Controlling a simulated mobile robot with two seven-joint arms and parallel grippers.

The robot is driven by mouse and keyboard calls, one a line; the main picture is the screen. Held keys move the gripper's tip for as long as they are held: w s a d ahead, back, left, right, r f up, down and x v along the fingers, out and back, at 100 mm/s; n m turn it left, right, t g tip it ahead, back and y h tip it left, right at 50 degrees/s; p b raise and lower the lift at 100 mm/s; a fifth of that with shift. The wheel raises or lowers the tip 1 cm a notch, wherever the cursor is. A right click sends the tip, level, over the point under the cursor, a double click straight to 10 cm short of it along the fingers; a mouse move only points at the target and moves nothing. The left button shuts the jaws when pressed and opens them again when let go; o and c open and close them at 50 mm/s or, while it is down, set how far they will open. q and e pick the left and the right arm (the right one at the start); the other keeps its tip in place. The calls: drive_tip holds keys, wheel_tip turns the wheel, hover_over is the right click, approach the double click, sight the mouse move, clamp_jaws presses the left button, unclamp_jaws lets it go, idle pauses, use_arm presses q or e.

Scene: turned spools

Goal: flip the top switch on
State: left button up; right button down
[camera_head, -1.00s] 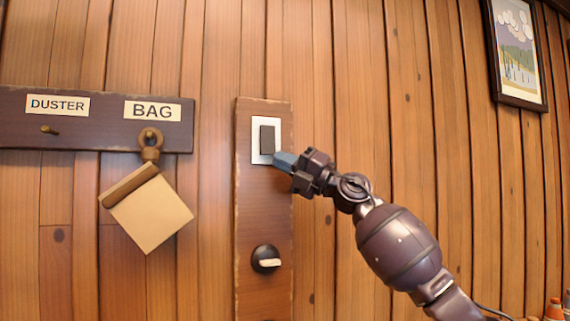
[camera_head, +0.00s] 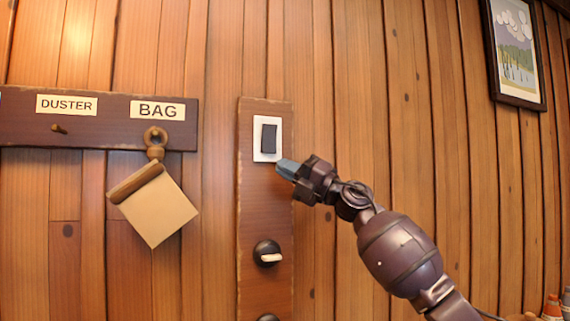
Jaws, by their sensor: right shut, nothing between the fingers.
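The top switch is a dark rocker (camera_head: 268,137) on a white plate (camera_head: 257,154), near the top of a dark upright wooden board (camera_head: 250,215) on the wall. The rocker looks slightly tilted; I cannot tell whether it is on or off. My right gripper (camera_head: 284,167) is shut and empty. Its bluish fingertips are just below and right of the plate's lower right corner; I cannot tell whether they touch the board. My left gripper is not in view.
Below the switch on the board are a round black knob (camera_head: 267,253) with a pale lever and part of another dark knob (camera_head: 268,317). At left, a peg rail (camera_head: 100,134) labelled DUSTER and BAG holds a hanging tan bag (camera_head: 157,207). A framed picture (camera_head: 517,50) hangs upper right.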

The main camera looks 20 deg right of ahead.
use_arm(q)
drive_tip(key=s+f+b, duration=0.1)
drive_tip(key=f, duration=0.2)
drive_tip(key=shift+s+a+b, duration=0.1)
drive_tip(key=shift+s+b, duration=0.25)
drive_tip(key=shift+b, duration=0.05)
use_arm(e)
drive_tip(key=f+v, duration=0.1)
drive_tip(key=v, duration=0.9)
drive_tip(key=shift+f, duration=0.3)
drive_tip(key=shift+w, duration=0.15)
